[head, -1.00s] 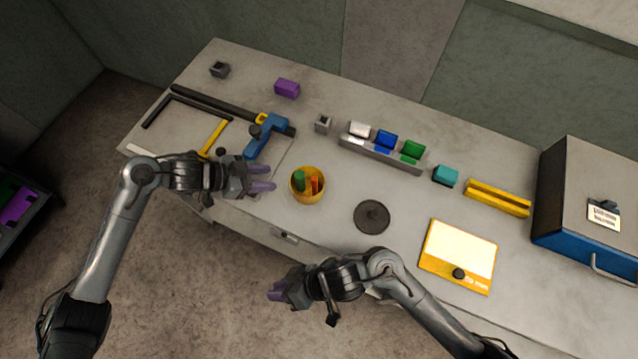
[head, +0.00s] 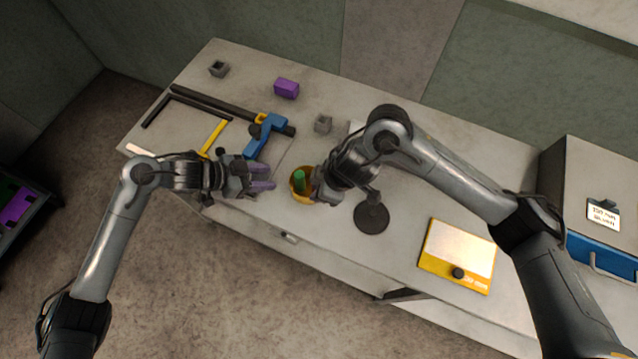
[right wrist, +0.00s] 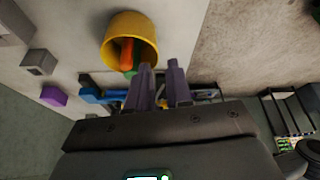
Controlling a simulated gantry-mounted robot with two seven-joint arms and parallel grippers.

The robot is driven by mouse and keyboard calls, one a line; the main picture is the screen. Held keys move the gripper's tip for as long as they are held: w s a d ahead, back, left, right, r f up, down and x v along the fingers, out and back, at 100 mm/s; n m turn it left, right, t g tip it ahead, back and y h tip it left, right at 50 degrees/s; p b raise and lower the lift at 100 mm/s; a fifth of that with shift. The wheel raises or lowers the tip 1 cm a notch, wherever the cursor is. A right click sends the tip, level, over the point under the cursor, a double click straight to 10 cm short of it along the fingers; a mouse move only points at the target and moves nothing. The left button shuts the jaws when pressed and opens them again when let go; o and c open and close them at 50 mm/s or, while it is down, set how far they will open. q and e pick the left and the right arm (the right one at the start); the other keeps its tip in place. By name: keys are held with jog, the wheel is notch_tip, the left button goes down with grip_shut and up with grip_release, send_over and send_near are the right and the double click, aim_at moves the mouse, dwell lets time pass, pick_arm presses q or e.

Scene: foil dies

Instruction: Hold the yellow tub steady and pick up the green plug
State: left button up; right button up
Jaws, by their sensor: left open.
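The yellow tub (head: 296,194) stands on the bench near its front edge. The green plug (head: 299,179) sits inside it and shows at its mouth. My left gripper (head: 268,178) is open just left of the tub, apart from it. My right gripper (right wrist: 160,66) is at the tub's right side, and its hand hides part of the tub in the head view. In the right wrist view its fingers are apart with nothing between them. There the yellow tub (right wrist: 117,27) is beyond the fingertips, and one finger partly covers the green plug (right wrist: 130,71).
An orange piece (right wrist: 126,50) is also in the tub. A dark round disc (head: 371,218) lies to the right. A blue clamp (head: 264,134) lies behind left. A yellow-framed panel (head: 457,255) lies at the front right. My right arm covers the middle of the bench.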

aim_at(304, 197)
jog(key=x, duration=0.6)
jog(key=w+x, duration=0.1)
jog(key=x, duration=0.3)
jog(key=shift+a+r, duration=0.15)
grip_shut()
dwell(0.4)
